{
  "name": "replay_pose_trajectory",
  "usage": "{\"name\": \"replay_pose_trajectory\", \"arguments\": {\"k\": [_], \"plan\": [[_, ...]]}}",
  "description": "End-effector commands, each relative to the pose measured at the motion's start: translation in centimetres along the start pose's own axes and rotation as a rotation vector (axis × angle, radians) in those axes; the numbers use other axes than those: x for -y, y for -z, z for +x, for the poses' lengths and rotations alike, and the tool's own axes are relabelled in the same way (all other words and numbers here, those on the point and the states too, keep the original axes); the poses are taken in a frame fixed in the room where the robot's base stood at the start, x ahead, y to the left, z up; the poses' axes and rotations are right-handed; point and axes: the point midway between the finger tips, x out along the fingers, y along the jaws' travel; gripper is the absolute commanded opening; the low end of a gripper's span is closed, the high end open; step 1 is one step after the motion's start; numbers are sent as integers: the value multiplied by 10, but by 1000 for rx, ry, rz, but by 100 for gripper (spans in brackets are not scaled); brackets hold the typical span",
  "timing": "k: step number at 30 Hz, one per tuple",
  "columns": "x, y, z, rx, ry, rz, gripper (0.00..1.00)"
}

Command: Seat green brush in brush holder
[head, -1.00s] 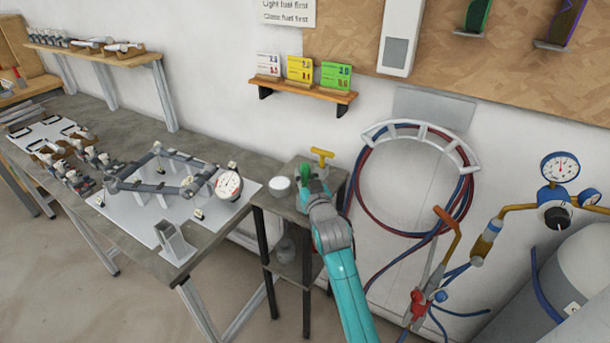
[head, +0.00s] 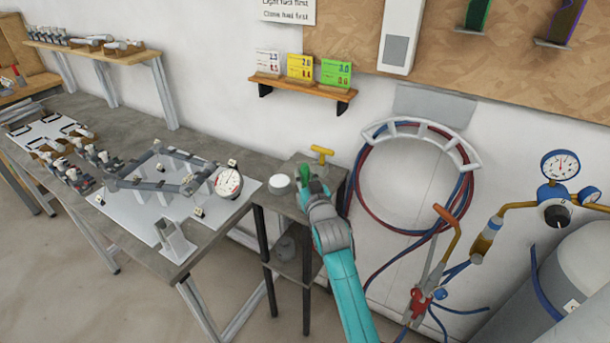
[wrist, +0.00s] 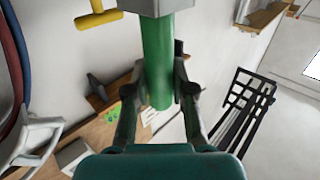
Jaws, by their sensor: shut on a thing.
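The green brush (head: 304,173) is in my gripper, over the small grey stand in the head view. In the wrist view its green handle (wrist: 157,62) stands between the two fingers of my gripper (wrist: 164,90). A grey block (wrist: 166,6) sits at the handle's far end; I cannot tell whether it is part of the brush or a holder. A grey open-topped box (head: 174,244), possibly the brush holder, stands on the near right corner of the workbench, to the left of my gripper and apart from it.
A white-topped cup (head: 279,184) stands close left of my gripper, and a yellow T-handle (head: 321,153) rises just behind. Frame tubes and a dial gauge (head: 228,182) occupy the workbench (head: 232,218). Coiled hoses (head: 362,180) hang at right.

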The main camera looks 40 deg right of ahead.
Motion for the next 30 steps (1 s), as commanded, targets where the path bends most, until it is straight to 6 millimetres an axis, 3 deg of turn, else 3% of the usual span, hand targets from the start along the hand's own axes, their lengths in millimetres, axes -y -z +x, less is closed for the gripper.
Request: {"name": "replay_pose_trajectory", "arguments": {"k": [8,9,12,13,23,30], "plan": [[0,-3,0,1,0,0,0],[0,-3,0,1,0,0,26],[0,-3,0,1,0,0,51],[0,-3,0,1,0,0,53],[0,-4,-2,1,0,0,53],[0,-4,-30,2,0,0,53]]}}
